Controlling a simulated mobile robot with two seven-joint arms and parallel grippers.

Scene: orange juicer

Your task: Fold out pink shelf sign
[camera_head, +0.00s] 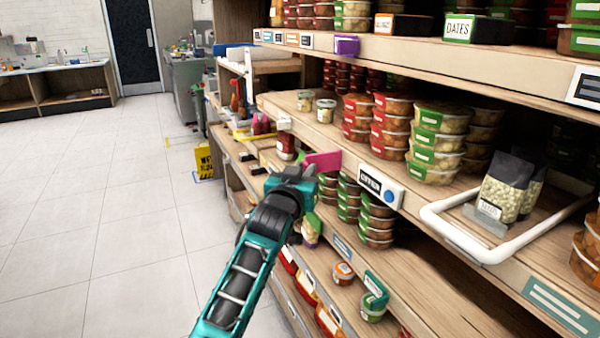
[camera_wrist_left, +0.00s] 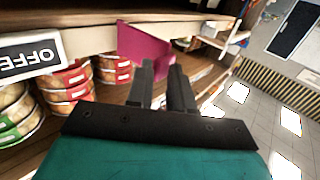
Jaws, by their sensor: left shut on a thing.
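The pink shelf sign (camera_head: 323,161) is at the front edge of the middle shelf, left of the black-and-white "OFFER" label (camera_head: 372,184). It stands out at an angle from the edge. My left gripper (camera_head: 306,171) is at its lower left part. In the left wrist view the pink sign (camera_wrist_left: 143,55) is just past the fingers of my left gripper (camera_wrist_left: 162,72), which are shut on its near end. The fingers hide that end, and the sign's attachment to the shelf is not clear. My right gripper is not in view.
Stacked red- and green-lidded tubs (camera_head: 437,143) fill the middle shelf, with more tubs (camera_head: 376,222) below. A white U-shaped rail (camera_head: 455,232) juts out at the right. A yellow floor sign (camera_head: 204,160) stands at the far shelf end. The tiled floor (camera_head: 110,220) at left is clear.

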